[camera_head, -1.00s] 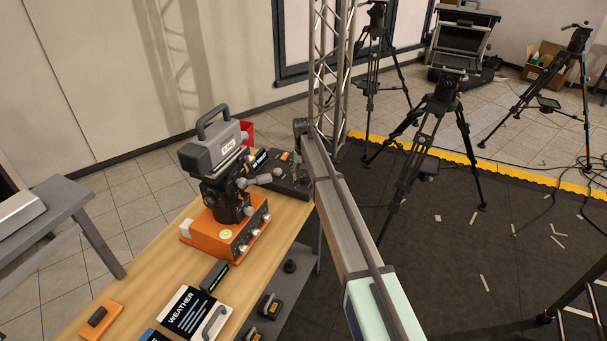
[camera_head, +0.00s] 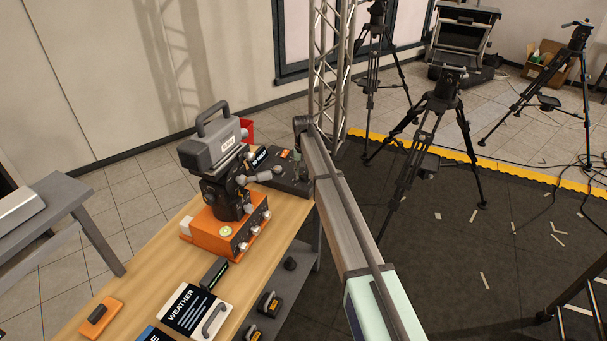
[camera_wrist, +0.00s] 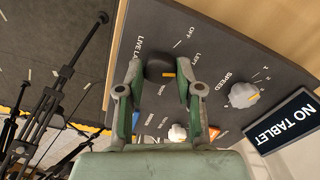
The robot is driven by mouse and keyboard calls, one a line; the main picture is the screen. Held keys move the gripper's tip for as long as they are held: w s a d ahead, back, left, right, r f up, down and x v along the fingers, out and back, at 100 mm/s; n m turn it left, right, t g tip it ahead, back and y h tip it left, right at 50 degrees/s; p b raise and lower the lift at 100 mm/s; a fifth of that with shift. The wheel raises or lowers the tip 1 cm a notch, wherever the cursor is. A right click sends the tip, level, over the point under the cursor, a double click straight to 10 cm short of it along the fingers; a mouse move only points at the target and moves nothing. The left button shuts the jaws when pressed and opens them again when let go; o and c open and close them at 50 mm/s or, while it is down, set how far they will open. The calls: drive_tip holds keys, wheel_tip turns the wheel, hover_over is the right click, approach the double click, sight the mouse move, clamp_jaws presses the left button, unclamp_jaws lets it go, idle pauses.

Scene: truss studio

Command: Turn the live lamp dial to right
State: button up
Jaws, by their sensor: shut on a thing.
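The live lamp dial (camera_wrist: 155,66) is a black round knob with an orange mark on the dark control panel (camera_wrist: 215,52). It shows in the wrist view between the two fingers of my gripper (camera_wrist: 160,72), which is shut on it. The orange mark sits on the knob's lower right side, between the printed LEFT and RIGHT labels. The fingers partly cover the LIVE LAMP lettering. In the head view the panel (camera_head: 294,181) is at the table's far end; I cannot make out the dial or fingertips there.
In the head view, an orange box (camera_head: 215,236) with knobs stands beside the panel. A truss (camera_head: 328,70) rises behind; tripods stand right.

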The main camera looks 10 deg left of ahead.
drive_tip(key=m+b, duration=0.1)
drive_tip(key=m, duration=0.1)
drive_tip(key=m+b, duration=0.1)
drive_tip(key=shift+f+m, duration=0.2)
drive_tip(key=shift+m, duration=0.2)
drive_tip(key=m+b, duration=0.2)
drive_tip(key=m, duration=0.2)
drive_tip(key=shift+s+m, duration=0.1)
drive_tip(key=shift+m, duration=0.2)
drive_tip(key=m+b, duration=0.1)
drive_tip(key=m, duration=0.3)
drive_tip(key=shift+r, duration=0.1)
drive_tip(key=shift+m+b, duration=0.7)
drive_tip(key=shift+m, duration=1.7)
drive_tip(key=o, duration=1.1)
drive_tip(key=shift+o, duration=0.3)
drive_tip(key=shift+r, duration=0.1)
